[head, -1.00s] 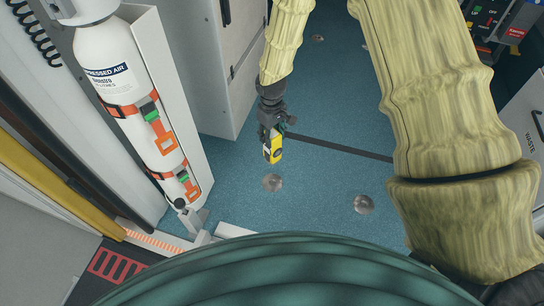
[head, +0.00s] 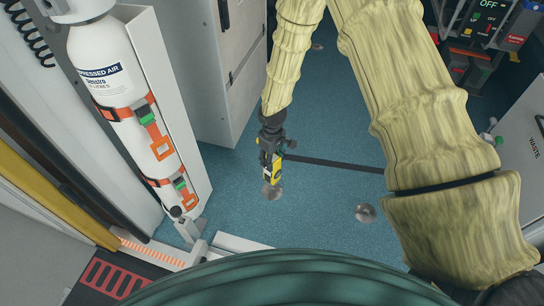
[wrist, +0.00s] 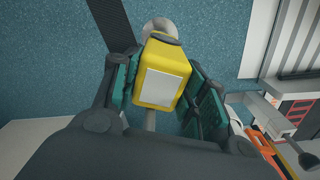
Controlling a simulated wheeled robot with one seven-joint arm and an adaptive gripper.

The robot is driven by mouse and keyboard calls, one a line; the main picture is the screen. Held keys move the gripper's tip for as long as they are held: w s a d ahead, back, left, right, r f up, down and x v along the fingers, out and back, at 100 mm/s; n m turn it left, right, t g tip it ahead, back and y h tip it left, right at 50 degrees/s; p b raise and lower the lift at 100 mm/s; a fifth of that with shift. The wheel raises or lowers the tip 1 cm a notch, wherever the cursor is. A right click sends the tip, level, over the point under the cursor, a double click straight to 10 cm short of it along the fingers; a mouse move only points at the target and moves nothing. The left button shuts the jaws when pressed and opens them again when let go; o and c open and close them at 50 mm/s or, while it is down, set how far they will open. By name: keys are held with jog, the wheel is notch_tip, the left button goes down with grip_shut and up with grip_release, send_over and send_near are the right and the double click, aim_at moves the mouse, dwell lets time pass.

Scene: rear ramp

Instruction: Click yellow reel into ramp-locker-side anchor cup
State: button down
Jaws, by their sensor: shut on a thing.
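The yellow reel (head: 275,172) is a small yellow block with a pale label. My gripper (head: 270,158) is shut on it, above the blue floor. In the wrist view the reel (wrist: 165,66) sits between the green finger pads of my gripper (wrist: 160,88). A round metal anchor cup (head: 271,193) in the floor lies just below the reel in the head view. A pale round shape, likely this cup (wrist: 160,27), shows partly behind the reel in the wrist view. I cannot tell whether reel and cup touch.
Another metal cup (head: 365,213) lies to the right, and one more (head: 317,46) far back. A dark strip (head: 335,165) crosses the floor. A white locker (head: 215,75) and strapped air cylinder (head: 150,135) stand left. A waste cabinet (head: 525,150) stands right.

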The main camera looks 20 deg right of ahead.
jog(key=shift+r+p, duration=0.15)
jog(key=shift+p, duration=0.3)
jog(key=shift+f+b, duration=0.9)
jog(key=shift+f, duration=2.15)
jog(key=shift+p, duration=1.3)
jog(key=shift+f+b, duration=0.3)
jog(key=shift+f, duration=0.75)
jog(key=c, duration=0.7)
grip_release()
jog(key=shift+r, duration=0.1)
notch_tip(320, 180, up, 12)
jog(key=shift+f, duration=0.1)
jog(key=shift+s, duration=0.1)
